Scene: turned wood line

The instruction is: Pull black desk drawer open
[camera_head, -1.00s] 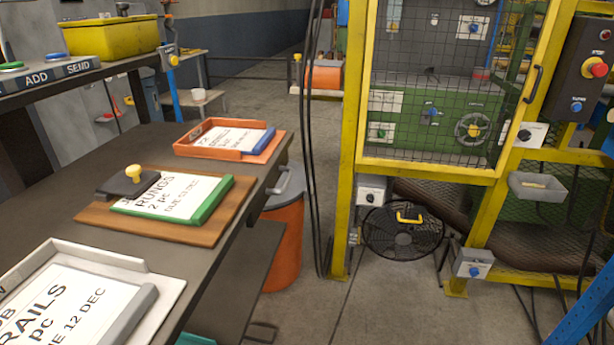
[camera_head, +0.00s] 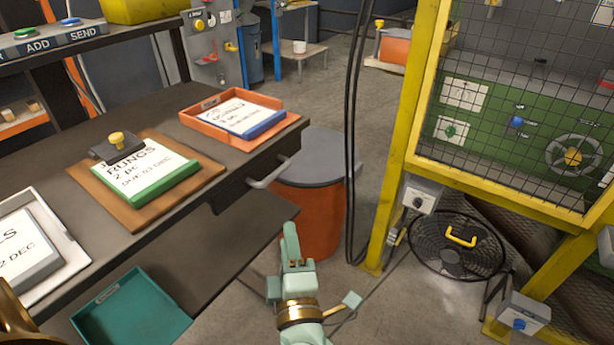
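The black desk drawer (camera_head: 232,192) sits under the right edge of the dark desk (camera_head: 160,122), and its front looks flush with the desk. Its grey bar handle (camera_head: 268,174) sticks out to the right.
An orange bin with a grey lid (camera_head: 312,225) stands just right of the handle. Black cables (camera_head: 353,140) and a yellow machine frame (camera_head: 400,160) are further right. A teal tray (camera_head: 130,312) lies on the lower shelf. Several job trays lie on the desk.

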